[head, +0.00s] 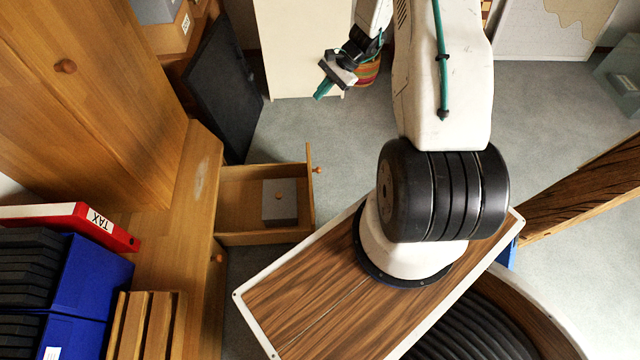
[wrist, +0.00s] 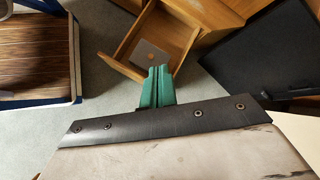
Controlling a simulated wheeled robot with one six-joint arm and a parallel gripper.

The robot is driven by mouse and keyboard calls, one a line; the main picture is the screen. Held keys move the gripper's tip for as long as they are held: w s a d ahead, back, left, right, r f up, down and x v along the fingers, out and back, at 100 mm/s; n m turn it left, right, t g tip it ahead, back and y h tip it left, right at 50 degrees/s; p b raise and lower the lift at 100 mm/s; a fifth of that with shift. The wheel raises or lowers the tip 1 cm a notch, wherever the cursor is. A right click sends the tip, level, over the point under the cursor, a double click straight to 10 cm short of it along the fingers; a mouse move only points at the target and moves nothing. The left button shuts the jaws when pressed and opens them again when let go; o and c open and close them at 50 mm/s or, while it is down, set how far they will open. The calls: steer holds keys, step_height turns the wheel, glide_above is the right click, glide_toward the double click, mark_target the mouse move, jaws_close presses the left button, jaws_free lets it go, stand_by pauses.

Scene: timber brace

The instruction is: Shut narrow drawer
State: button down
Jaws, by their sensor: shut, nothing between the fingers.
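The narrow drawer (head: 243,212) is pulled out from the wooden cabinet at the left of the head view. Its front panel (head: 310,185) carries a small round orange knob (head: 318,170). A grey box with an orange knob-like spot (head: 280,202) lies inside the drawer. The drawer also shows at the top of the wrist view (wrist: 135,38). My gripper (head: 320,92) is at the upper middle of the head view, beyond the drawer and apart from it. Its green fingers (wrist: 157,88) are shut and empty, and in the wrist view they overlap the drawer's near edge.
A dark panel (head: 215,85) leans behind the drawer beside the cabinet. A striped basket (head: 368,70) stands near my gripper. A wooden beam (head: 585,190) slants in at the right. Grey floor (head: 290,135) lies clear between the drawer and my gripper.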

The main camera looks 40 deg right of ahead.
steer(key=s+d+f+m+t, duration=0.1)
steer(key=s+f+m, duration=0.25)
steer(key=f, duration=0.75)
steer(key=s+d+f+m+t, duration=0.1)
steer(key=s+f+m, duration=0.3)
steer(key=f, duration=0.7)
steer(key=s+d+f+m+t, duration=0.15)
steer(key=s+f, duration=0.35)
steer(key=f, duration=0.7)
steer(key=a+r+x, duration=0.1)
steer(key=x, duration=1.1)
steer(key=shift+w+a+r+g, duration=0.3)
steer(key=shift+w+a+g, duration=0.05)
steer(key=shift+a, duration=0.05)
